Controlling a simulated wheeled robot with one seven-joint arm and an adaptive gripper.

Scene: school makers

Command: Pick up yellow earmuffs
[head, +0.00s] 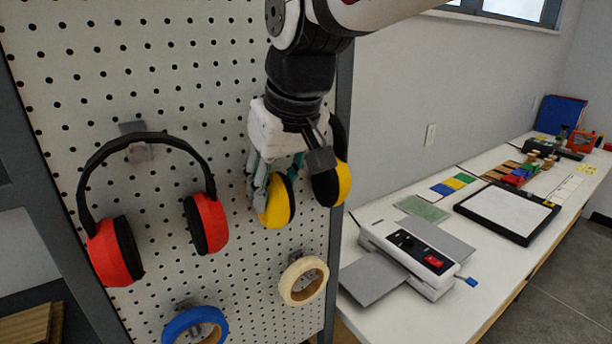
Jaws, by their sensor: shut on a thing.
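The yellow earmuffs (277,205) have yellow cups with black cushions and are at the right side of the pegboard in the head view. One cup hangs at the left below my gripper, and the other cup is at the right, close to the board's edge. My gripper (290,172) is over the earmuffs from above and is shut on them. Its white body and fingers hide most of the headband. I cannot tell whether the band still touches its hook.
Red earmuffs (207,222) hang on a hook to the left on the pegboard (190,90). A blue tape roll (180,325) and a cream tape roll (288,285) hang below. A white bench (375,290) at the right carries a laminator-like machine (412,250).

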